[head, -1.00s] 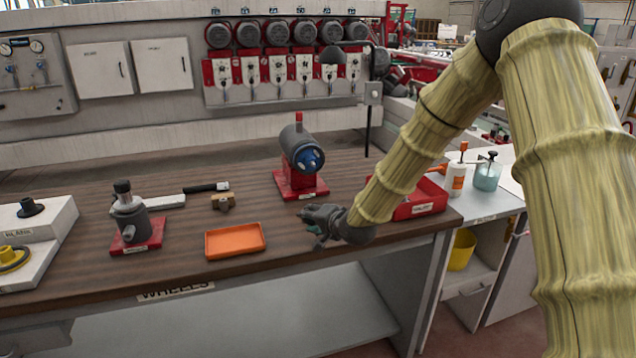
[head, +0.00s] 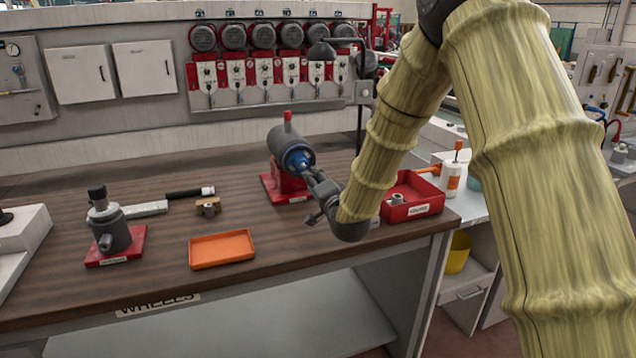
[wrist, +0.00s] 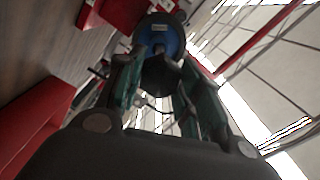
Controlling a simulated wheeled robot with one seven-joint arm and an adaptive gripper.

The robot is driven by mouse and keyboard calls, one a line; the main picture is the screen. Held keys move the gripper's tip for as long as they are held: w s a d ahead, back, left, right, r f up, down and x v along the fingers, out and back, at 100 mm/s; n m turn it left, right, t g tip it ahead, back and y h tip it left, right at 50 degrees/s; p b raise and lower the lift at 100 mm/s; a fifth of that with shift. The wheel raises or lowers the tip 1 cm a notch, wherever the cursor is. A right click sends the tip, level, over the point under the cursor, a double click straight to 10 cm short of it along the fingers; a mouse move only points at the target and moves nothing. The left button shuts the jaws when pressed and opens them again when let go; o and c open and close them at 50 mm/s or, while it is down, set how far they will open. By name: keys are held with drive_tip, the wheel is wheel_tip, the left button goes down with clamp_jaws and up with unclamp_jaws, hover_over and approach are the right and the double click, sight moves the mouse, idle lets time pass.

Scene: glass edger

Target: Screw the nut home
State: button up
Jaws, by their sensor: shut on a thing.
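A grey spindle unit (head: 290,139) with a blue front face (head: 298,160) stands on a red base on the bench. The blue face also shows in the wrist view (wrist: 158,36). My gripper (head: 312,176) is right in front of that face. In the wrist view my gripper's fingers (wrist: 160,85) are shut on a dark rounded nut (wrist: 160,72), which lines up roughly with the blue face. The fingers hide part of the nut, and I cannot tell whether it touches the face or sits on a thread.
A red bin (head: 425,209) with a grey part is right of my gripper. An orange tray (head: 221,260), a small brown block (head: 208,210) and a grey unit on a red base (head: 110,232) are to the left. Bare bench lies between tray and gripper.

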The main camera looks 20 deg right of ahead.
sight(305, 167)
drive_tip(key=shift+w, duration=2.85)
drive_tip(key=shift+w+b, duration=0.7)
drive_tip(key=shift+w, duration=0.7)
idle(0.5)
